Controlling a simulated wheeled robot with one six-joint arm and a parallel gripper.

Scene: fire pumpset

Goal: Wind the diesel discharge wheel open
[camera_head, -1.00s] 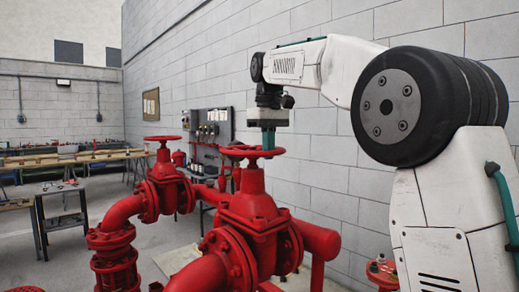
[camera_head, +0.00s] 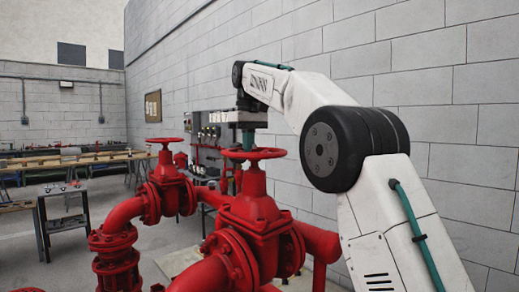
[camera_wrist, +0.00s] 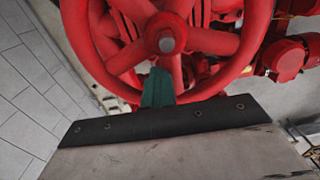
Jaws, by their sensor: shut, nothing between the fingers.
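A red handwheel (camera_head: 253,153) tops the nearer red valve (camera_head: 254,205). In the wrist view the same wheel (camera_wrist: 166,39) fills the top, with its hub, nut and spokes seen from above. My gripper (camera_head: 248,141) points down at this wheel. Its teal fingers (camera_wrist: 157,88) are shut together with nothing between them. They overlap the gap between spokes, inside the near rim; how deep they reach, and whether they touch a spoke, I cannot tell. A second red handwheel (camera_head: 165,140) sits on the farther valve to the left. No label shows which wheel is the diesel discharge.
Red pipes and flanges (camera_head: 116,243) surround the valves. A grey block wall (camera_head: 440,90) rises close on the right. A panel with gauges (camera_head: 208,130) stands behind. A small work table (camera_head: 62,205) and benches are far left, with open floor between.

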